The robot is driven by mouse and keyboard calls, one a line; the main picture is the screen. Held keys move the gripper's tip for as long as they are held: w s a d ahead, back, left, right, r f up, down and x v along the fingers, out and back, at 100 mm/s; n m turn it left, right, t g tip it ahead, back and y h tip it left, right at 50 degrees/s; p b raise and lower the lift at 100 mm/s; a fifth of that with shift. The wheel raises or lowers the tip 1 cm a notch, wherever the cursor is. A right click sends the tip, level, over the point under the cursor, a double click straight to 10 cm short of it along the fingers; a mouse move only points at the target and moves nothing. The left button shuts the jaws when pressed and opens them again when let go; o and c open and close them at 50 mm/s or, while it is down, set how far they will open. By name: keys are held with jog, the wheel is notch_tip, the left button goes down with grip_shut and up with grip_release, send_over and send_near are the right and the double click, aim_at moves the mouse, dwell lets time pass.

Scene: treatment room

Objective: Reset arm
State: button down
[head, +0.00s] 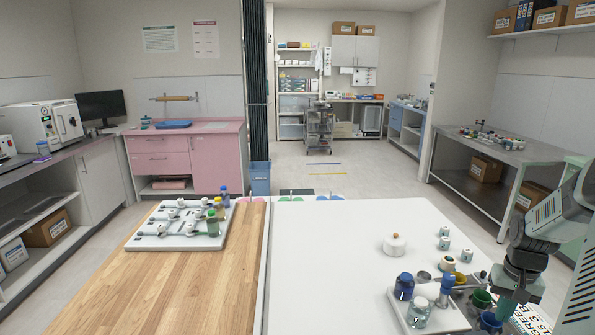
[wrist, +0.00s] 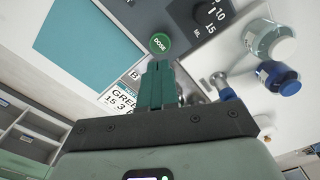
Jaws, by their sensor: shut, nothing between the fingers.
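My gripper (head: 508,300) hangs at the front right of the white table (head: 335,270), pointing down beside a tray of bottles. In the wrist view its two teal fingers (wrist: 158,75) are together with nothing between them. Just beyond the fingertips in that view is a round green button marked DOSE (wrist: 160,43). Whether the fingertips touch the button, I cannot tell. A dark knob (wrist: 190,14) with 10 and 15 ML marks is near it. A card (wrist: 122,98) reading GREEN is partly hidden by the fingers.
Close to my gripper, the white tray (head: 446,322) holds a clear jar (head: 418,311) and blue-capped bottles, with coloured cups beside it. A white lidded pot (head: 394,243) and small white cups stand behind. A rack (head: 160,241) stands on the wooden left half. The table's middle is clear.

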jog(key=a+r+n+t+h, duration=0.1)
jog(key=a+r+n+t, duration=0.15)
jog(key=a+r, duration=2.2)
jog(key=s+a+r+n+t+y, duration=0.2)
jog(key=s+a+r+t, duration=0.1)
jog(key=s+a+r, duration=0.7)
jog(key=s+a+f+n+h, duration=0.1)
jog(key=s+a+f+n, duration=0.1)
jog(key=s, duration=0.7)
jog(key=shift+s+a+f, duration=0.35)
jog(key=shift+a+f, duration=0.55)
jog(key=shift+a, duration=0.2)
